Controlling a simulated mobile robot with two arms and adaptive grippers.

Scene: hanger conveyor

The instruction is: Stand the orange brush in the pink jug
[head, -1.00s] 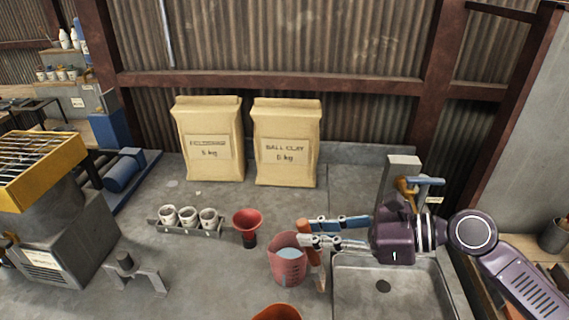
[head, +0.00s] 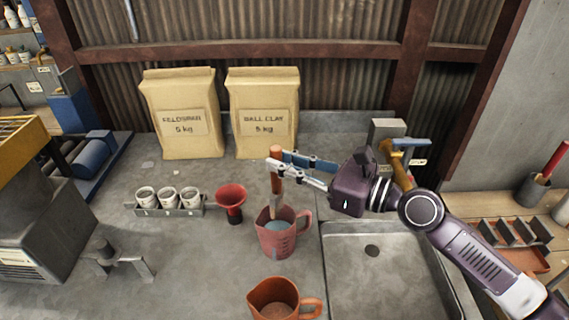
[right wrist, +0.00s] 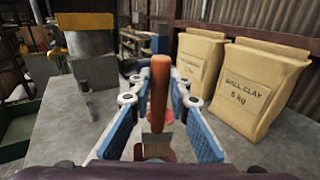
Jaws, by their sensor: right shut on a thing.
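My right gripper (head: 281,168) is shut on the orange brush (head: 277,157) by its handle. The brush stands nearly upright, its lower end pointing down at the pink jug's opening; I cannot tell how far inside the rim it is. The pink jug (head: 279,243) stands on the counter left of the sink, with pale blue content and its handle to the right. In the right wrist view the brush handle (right wrist: 159,88) is between the two blue-padded fingers, and the brush's lower part is partly hidden. My left gripper is not in view.
An orange-brown jug (head: 262,301) stands in front of the pink jug. A red funnel (head: 231,198) and a rack of small cups (head: 168,210) are to the left. Two clay bags (head: 262,112) stand behind. The sink (head: 380,285) is at the right.

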